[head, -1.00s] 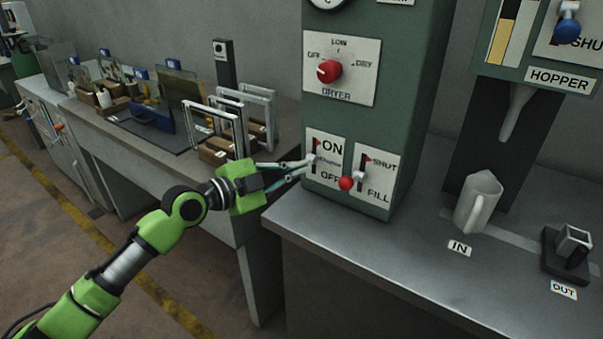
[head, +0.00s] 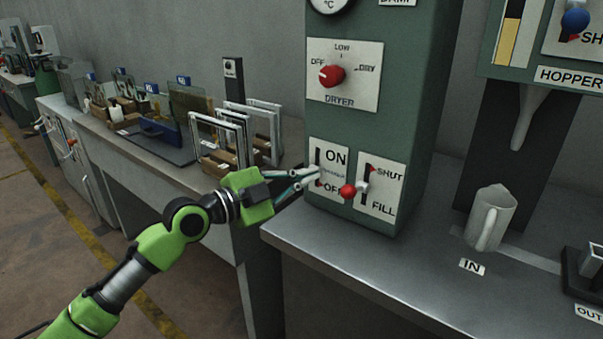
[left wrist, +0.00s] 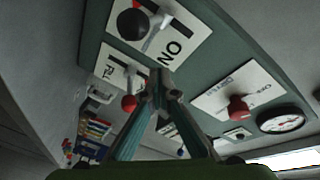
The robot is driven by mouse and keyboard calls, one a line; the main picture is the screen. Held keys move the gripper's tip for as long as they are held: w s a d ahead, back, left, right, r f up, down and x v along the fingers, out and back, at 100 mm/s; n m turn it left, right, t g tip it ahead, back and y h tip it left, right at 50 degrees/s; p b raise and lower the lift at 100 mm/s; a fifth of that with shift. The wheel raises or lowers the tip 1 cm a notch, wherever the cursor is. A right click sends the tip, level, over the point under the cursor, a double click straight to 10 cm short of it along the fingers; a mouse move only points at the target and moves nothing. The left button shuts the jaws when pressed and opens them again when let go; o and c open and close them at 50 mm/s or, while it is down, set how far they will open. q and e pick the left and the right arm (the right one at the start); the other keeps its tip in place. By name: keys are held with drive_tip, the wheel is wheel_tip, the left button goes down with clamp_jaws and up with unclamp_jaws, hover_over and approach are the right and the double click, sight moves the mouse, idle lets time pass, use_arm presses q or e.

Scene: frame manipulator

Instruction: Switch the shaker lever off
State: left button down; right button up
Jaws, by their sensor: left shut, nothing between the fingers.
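The shaker panel is the white ON/OFF plate (head: 334,163) on the green cabinet. In the head view my left gripper (head: 316,174) is at its left edge, and the fingertips hide most of the lever. In the left wrist view a grey lever with a black knob (left wrist: 132,24) stands out from the ON plate (left wrist: 180,38). My left gripper (left wrist: 161,80) is shut and empty, its tips together in front of the panel, apart from the black knob in the picture. The lever's exact position is hard to tell. My right gripper is not in view.
Beside it is the SHUT/FILL plate (head: 383,192), whose lever has a red knob (head: 347,190) close to my fingers. Above is the red dryer dial (head: 331,76). A white jug (head: 491,217) stands on the counter to the right. Metal frames (head: 220,140) stand on the left bench.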

use_arm(q)
drive_tip(key=f+b+v, duration=0.2)
drive_tip(key=b+v, duration=0.1)
drive_tip(key=v, duration=0.6)
drive_tip(key=shift+s, duration=0.5)
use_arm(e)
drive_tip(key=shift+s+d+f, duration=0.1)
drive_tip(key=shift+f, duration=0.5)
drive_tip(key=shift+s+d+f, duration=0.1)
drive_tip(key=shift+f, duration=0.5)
use_arm(q)
drive_tip(key=shift+d, duration=0.1)
